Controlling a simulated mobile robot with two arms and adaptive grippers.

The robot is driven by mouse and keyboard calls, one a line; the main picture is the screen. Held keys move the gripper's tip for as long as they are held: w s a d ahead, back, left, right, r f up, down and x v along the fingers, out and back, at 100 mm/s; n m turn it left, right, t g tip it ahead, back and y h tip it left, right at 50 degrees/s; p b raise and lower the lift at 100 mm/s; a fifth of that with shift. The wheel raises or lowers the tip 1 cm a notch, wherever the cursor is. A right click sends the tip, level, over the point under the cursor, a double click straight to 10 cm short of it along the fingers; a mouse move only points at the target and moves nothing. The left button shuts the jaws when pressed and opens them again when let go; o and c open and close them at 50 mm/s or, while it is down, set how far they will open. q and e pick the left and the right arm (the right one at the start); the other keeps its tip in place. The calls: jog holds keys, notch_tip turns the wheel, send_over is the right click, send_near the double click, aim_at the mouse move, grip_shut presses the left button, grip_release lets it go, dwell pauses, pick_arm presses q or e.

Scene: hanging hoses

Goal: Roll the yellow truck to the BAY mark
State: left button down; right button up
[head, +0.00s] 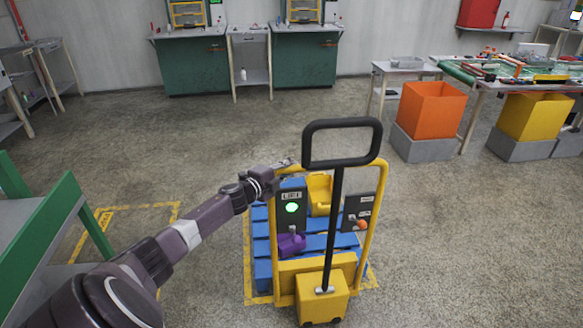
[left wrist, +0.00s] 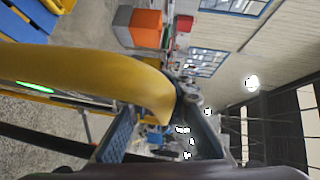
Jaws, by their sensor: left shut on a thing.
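The yellow truck (head: 322,298) stands upright in the lower middle of the head view, with a tall black loop handle (head: 342,123) and a blue slatted pallet (head: 262,247) on its far side. My left gripper (head: 284,166) is shut on the upper left of the truck's yellow tube frame. The left wrist view shows the yellow tube (left wrist: 105,75) running between its fingers (left wrist: 160,135). A yellow floor outline with lettering (head: 104,218) lies left of the truck; the letters are too small to read surely. Another yellow outline (head: 248,285) lies around the truck. My right gripper is out of view.
A green-framed table (head: 60,222) stands close at left. An orange bin (head: 430,110) stands at right. The floor beyond the truck is clear.

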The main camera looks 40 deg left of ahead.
pick_arm(q)
jog(key=c, duration=2.4)
grip_release()
jog(key=shift+a+r, duration=0.1)
jog(key=shift+r, duration=0.15)
jog(key=o, duration=0.7)
jog(key=shift+s+r, duration=0.1)
jog(key=shift+s, duration=0.2)
jog(key=shift+c, duration=0.2)
jog(key=shift+w, duration=0.1)
jog(key=shift+f, duration=0.2)
jog(key=s+r, duration=0.1)
jog(key=s, duration=1.1)
jog(key=shift+d+r, duration=0.4)
jog(key=shift+d, duration=0.05)
jog(key=shift+w, duration=0.1)
